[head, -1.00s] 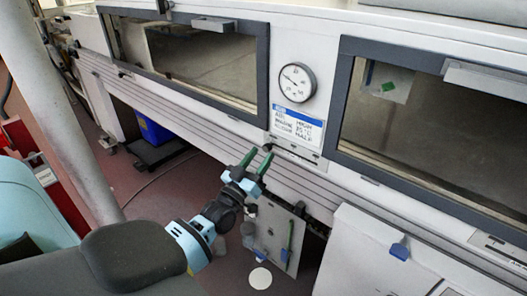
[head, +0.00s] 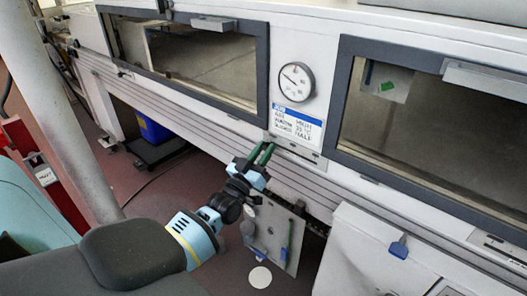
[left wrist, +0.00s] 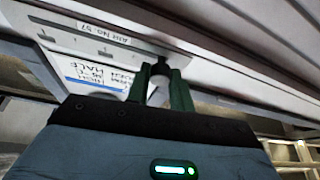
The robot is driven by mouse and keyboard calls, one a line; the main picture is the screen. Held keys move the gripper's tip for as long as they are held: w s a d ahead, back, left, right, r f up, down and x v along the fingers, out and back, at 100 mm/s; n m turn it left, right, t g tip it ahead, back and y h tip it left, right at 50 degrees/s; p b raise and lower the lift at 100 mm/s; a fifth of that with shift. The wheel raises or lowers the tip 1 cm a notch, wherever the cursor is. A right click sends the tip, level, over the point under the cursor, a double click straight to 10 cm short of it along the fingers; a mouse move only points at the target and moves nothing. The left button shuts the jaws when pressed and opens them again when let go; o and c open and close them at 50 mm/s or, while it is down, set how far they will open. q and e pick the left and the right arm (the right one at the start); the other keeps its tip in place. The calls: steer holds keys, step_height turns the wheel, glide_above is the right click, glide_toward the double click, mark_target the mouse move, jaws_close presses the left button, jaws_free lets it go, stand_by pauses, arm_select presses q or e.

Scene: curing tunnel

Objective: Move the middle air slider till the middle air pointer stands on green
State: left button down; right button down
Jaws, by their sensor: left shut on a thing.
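My left gripper (head: 263,154) is at the narrow slider plate (head: 300,151) under the round dial. In the left wrist view the gripper (left wrist: 160,84) is shut on a small pale knob with a dark end, which I take to be the middle air slider (left wrist: 158,92). The slider plate (left wrist: 112,45) there bears tick marks and a label. The fingers hide the knob in the head view. The round white dial (head: 295,82) has a dark needle directed to the left and slightly up. I cannot make out a green mark or the air pointer.
A blue and white notice (head: 295,124) hangs under the dial. Dark-framed windows (head: 345,110) lie on both sides. A grey board (head: 272,238) stands below the gripper. A white cabinet (head: 365,255) with a blue handle is at lower right.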

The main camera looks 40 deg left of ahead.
arm_select(q)
steer(key=shift+w+d+r+p, duration=0.1)
steer(key=shift+d+p, duration=0.5)
steer(key=shift+d, duration=1.2)
steer(key=c, duration=1.2)
jaws_free()
steer(key=shift+c, duration=0.2)
glide_toward(282, 144)
steer(key=shift+b+v, duration=0.4)
steer(key=shift+v, duration=0.85)
